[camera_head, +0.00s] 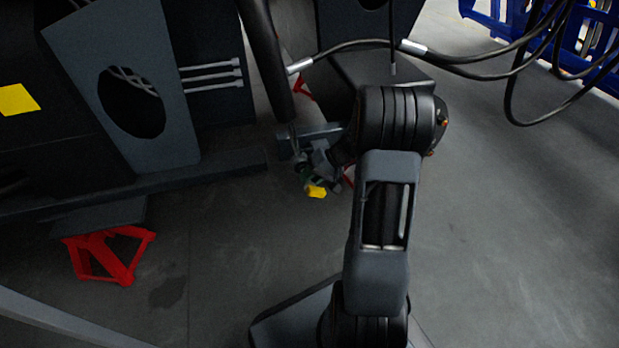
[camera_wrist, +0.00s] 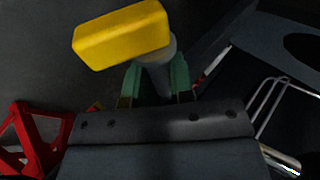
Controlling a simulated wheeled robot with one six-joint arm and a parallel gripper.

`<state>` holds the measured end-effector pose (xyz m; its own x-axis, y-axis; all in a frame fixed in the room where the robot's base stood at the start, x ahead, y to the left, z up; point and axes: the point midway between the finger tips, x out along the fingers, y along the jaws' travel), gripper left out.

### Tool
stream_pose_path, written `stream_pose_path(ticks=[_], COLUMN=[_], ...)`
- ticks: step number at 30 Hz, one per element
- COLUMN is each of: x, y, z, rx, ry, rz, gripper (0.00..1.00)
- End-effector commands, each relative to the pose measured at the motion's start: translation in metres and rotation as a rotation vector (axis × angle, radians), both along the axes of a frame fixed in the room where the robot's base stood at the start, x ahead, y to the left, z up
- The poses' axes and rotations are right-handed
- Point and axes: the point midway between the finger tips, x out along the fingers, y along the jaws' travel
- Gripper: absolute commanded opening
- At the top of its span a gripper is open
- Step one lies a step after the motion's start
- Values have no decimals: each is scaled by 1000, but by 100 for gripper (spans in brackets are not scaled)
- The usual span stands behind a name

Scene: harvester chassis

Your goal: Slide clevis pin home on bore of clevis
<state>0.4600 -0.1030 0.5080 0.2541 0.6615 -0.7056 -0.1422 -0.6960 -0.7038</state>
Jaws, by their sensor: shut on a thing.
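My gripper (camera_wrist: 156,88) shows in the wrist view with two green fingers, shut on the clevis pin (camera_wrist: 156,70). The pin has a grey round shank and a large yellow block-shaped head or grip (camera_wrist: 122,34), tilted in the picture. In the head view my gripper (camera_head: 307,176) is small and partly behind my arm, with the yellow part (camera_head: 316,191) just below it. It is close under the lower end of a dark cylinder (camera_head: 268,62). The clevis and its bore cannot be made out clearly in either view, so whether the pin touches them cannot be told.
The dark chassis frame (camera_head: 120,85) with an oval hole fills the left. A red stand (camera_head: 108,254) is under it; a red stand (camera_wrist: 32,140) also shows in the wrist view. Black hoses (camera_head: 480,58) hang at upper right by a blue crate (camera_head: 598,50). Floor at right is clear.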

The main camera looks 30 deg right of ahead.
Motion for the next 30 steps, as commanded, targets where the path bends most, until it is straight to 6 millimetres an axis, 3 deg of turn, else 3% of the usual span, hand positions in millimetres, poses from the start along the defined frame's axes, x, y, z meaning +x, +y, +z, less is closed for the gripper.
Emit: stream_pose_path(ticks=[30], x=[15], y=[-3], z=[1], rx=[0], ry=[-1], rz=[0], gripper=[0])
